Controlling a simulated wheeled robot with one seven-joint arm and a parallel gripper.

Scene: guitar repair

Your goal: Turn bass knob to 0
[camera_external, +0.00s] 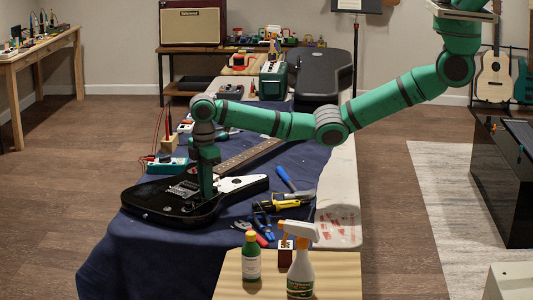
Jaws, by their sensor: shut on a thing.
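An amplifier (193,24) with a beige grille stands on a low dark table at the back. A black electric guitar (160,205) with a white pickguard lies on a dark blue cloth in the foreground. My gripper (207,192) points straight down at the guitar body, just left of the white pickguard part. The fingers look closed there, at the guitar's surface, but what is between them is too small to see. The bass knob cannot be made out; the gripper may hide it.
Screwdrivers and pliers (263,222) lie right of the guitar. A green bottle (251,258) and a spray bottle (301,272) stand at the bench's near end. A teal meter (167,164) sits behind the guitar, and a black case (318,74) farther back.

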